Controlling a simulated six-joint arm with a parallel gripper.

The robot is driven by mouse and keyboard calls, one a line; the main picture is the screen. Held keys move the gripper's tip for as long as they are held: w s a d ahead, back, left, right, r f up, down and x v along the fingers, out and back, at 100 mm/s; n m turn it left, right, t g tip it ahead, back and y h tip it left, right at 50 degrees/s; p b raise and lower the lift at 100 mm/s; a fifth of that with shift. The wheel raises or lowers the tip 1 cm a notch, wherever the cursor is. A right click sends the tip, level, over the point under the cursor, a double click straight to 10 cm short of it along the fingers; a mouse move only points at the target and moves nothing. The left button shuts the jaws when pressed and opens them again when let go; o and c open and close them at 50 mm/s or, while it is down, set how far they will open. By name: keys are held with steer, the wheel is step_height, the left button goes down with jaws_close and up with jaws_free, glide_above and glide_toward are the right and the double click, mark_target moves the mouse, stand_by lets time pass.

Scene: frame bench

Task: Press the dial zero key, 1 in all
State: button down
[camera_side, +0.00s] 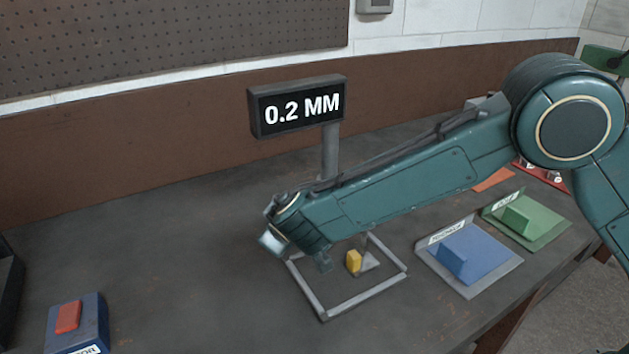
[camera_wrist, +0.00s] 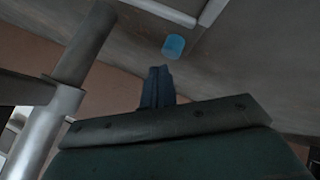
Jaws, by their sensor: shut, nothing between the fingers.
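A dark display (camera_side: 297,106) on a post reads "0.2 MM". A blue box with a red button (camera_side: 68,317) stands at the lower left of the side view; its label is cut off, so I cannot tell if it is the dial zero key. My gripper (camera_side: 323,263) points down over the far left part of a grey square frame (camera_side: 316,304), well right of that button. In the wrist view my gripper (camera_wrist: 157,72) is shut and empty. A small light blue cylinder (camera_wrist: 174,46) shows just beyond its fingertips; I cannot tell what it is.
A yellow block (camera_side: 354,261) sits inside the frame, right of my gripper. A blue block on a labelled plate (camera_side: 493,272) and a green one on a green plate (camera_side: 549,235) lie to the right. A dark object (camera_side: 10,290) stands at the left edge. The bench between button and frame is clear.

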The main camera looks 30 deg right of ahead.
steer(key=shift+f, duration=0.9)
stand_by(1.3)
steer(key=shift+r, duration=0.95)
steer(key=shift+r, duration=2.5)
